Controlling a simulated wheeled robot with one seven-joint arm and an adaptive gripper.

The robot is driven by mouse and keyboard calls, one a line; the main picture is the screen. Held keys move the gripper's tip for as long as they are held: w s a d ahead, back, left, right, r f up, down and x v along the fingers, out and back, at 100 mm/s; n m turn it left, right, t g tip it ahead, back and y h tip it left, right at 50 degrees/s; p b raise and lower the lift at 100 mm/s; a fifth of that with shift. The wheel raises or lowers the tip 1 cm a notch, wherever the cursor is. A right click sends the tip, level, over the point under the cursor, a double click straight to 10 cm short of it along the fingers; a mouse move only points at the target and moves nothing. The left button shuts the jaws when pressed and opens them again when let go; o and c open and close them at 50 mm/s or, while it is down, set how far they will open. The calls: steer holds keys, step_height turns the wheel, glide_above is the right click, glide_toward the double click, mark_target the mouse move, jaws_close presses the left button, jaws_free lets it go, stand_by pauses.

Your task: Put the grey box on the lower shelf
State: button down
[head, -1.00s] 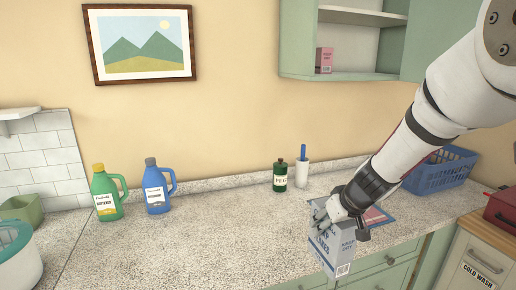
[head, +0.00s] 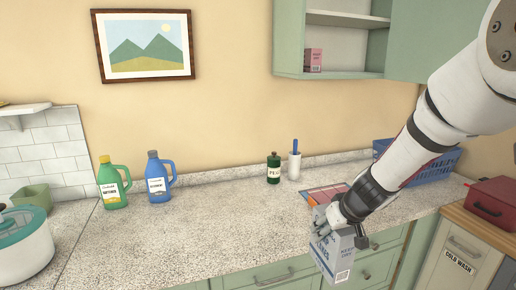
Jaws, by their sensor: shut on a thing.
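The grey box (head: 330,258) has blue lettering and a barcode label. My gripper (head: 330,217) is shut on its top and holds it, slightly tilted, at the front edge of the counter. The gripper hides part of the box's top. Whether the box is clear of the counter is hard to tell. The open green wall cabinet (head: 289,45) stands at the upper right with two shelf levels. Its lower shelf (head: 345,74) holds a small pink box (head: 314,60) at the left, with free room to the right of it. The upper shelf (head: 345,19) looks empty.
A green bottle (head: 273,168) and a white holder with a blue handle (head: 294,165) stand near the wall. Green (head: 112,187) and blue (head: 158,180) jugs stand left. A blue basket (head: 435,168) is behind my arm. A flat red-and-blue item (head: 322,194) lies behind my gripper. The middle counter is clear.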

mark_target(325, 263)
steer(key=shift+s+d+f+m, duration=0.1)
steer(key=shift+d+f+m, duration=0.1)
steer(key=shift+f, duration=0.55)
steer(key=shift+s+d+f+m, duration=0.1)
steer(key=shift+f+m, duration=0.1)
steer(key=shift+f, duration=0.55)
steer(key=f, duration=0.2)
steer(key=f+m+h, duration=0.1)
steer(key=f, duration=0.1)
steer(key=s+f+m, duration=0.1)
steer(key=f, duration=0.1)
steer(key=shift+a+f+h, duration=0.2)
steer(key=shift+f+h, duration=0.1)
steer(key=shift+f, duration=0.1)
steer(key=shift+a+f, duration=0.15)
steer(key=shift+f, duration=0.25)
